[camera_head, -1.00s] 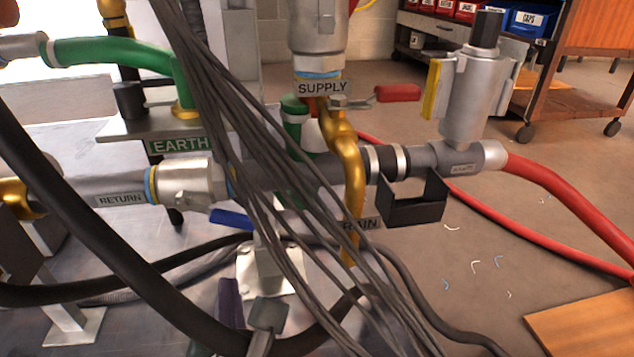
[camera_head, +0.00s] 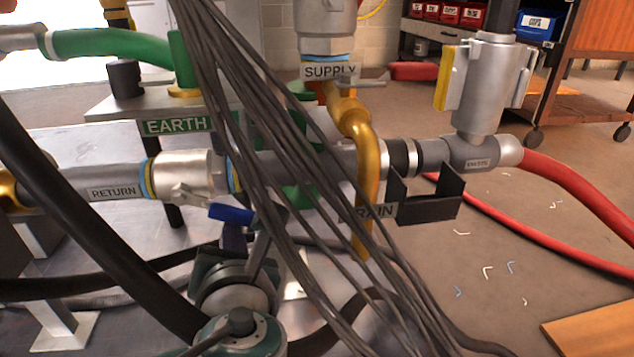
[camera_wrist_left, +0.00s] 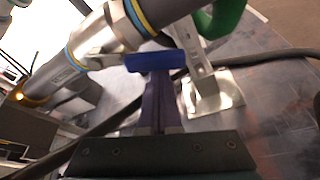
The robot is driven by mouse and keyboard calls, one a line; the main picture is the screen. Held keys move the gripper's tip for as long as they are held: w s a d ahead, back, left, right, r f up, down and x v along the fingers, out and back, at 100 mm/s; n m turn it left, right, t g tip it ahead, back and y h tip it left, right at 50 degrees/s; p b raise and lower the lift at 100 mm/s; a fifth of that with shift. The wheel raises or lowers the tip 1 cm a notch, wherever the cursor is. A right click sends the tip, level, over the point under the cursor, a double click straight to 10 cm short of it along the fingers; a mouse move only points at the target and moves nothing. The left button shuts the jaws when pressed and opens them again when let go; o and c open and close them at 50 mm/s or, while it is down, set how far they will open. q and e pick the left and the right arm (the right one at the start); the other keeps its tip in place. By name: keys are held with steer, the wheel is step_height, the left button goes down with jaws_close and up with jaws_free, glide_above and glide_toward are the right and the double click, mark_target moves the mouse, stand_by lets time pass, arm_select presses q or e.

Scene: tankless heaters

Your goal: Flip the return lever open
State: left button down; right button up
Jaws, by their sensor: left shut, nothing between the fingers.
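The return lever (camera_head: 230,213) has a blue handle on a metal arm. It sticks out to the right from the silver valve body (camera_head: 188,173) on the grey pipe labelled RETURN (camera_head: 113,192). The blue handle (camera_wrist_left: 155,61) lies across the upper middle of the left wrist view. My left gripper (camera_head: 245,230) comes up from below, its purple fingers shut and empty. In the left wrist view the fingertips (camera_wrist_left: 157,88) are just below the handle; I cannot tell whether they touch it. My right gripper is not in view.
A bundle of dark cables (camera_head: 290,150) hangs just right of the lever and partly covers the pipes. A thick black hose (camera_head: 85,230) crosses at left. The SUPPLY valve (camera_head: 326,45), yellow drain pipe (camera_head: 366,160) and black bracket (camera_head: 428,208) stand to the right.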

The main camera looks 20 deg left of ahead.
mark_target(242, 212)
arm_select(q)
steer(key=r+n+p, duration=0.1)
steer(key=p, duration=0.1)
steer(key=d+r+n+h+p, duration=0.1)
steer(key=r+p, duration=0.1)
steer(key=p, duration=0.1)
steer(key=shift+w+d+n+t+h, duration=0.1)
steer(key=shift+w+n+t+h, duration=0.1)
steer(key=shift+n+t+h, duration=0.15)
steer(key=shift+d+r+p, duration=0.1)
steer(key=shift+r+p, duration=0.1)
steer(key=shift+p, duration=0.45)
steer(key=shift+f, duration=0.1)
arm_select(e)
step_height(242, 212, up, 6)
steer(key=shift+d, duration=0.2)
arm_select(q)
steer(key=shift+w, duration=0.1)
